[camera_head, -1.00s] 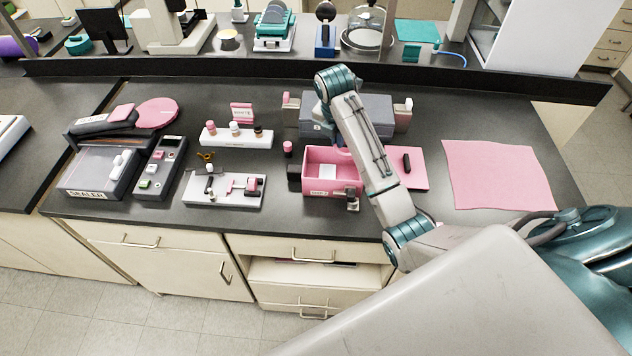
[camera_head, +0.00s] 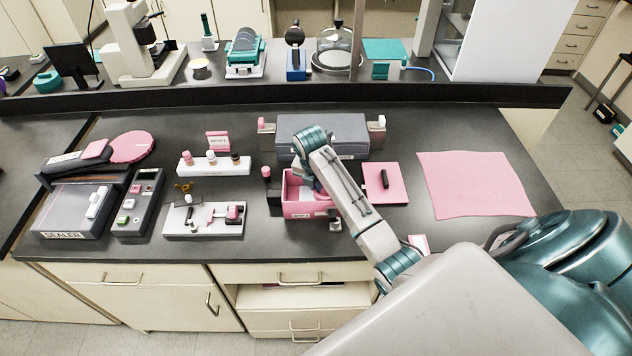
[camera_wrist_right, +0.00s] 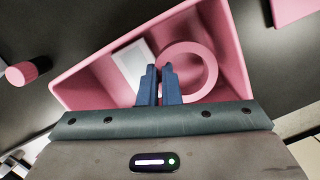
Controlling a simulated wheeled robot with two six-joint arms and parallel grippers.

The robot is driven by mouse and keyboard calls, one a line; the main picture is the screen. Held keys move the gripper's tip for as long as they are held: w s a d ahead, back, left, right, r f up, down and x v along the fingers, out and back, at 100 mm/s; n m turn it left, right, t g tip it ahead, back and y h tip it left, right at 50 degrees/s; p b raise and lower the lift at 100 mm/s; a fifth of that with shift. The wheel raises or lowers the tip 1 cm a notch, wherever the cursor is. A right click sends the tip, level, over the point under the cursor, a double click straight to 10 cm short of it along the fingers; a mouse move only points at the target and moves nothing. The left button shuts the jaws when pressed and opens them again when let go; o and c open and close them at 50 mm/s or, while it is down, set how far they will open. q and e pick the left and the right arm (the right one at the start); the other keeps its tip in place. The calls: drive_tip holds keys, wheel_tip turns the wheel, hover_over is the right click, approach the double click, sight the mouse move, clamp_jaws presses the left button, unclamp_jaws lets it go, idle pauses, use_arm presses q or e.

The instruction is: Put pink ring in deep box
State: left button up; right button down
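The pink ring (camera_wrist_right: 187,72) shows in the right wrist view, within the outline of the pink deep box (camera_wrist_right: 235,60), to the right of a white card (camera_wrist_right: 132,60). My right gripper (camera_wrist_right: 160,68) has its two blue fingers close together at the ring's left side, with the ring's band between the tips. I cannot tell whether the ring touches the box floor. In the head view, my right gripper reaches down into the deep box (camera_head: 300,211), and my arm hides the ring and much of the inside. My left gripper is out of view.
A pink lid (camera_head: 384,184) with a black handle lies right of the box. A grey case (camera_head: 322,134) stands behind it. A small pink-capped vial (camera_head: 266,173) and a white fixture plate (camera_head: 203,221) are to the left. A pink mat (camera_head: 474,184) lies bare at right.

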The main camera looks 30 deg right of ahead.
drive_tip(key=shift+f, duration=0.3)
drive_tip(key=shift+f, duration=0.3)
drive_tip(key=c, duration=1.6)
unclamp_jaws()
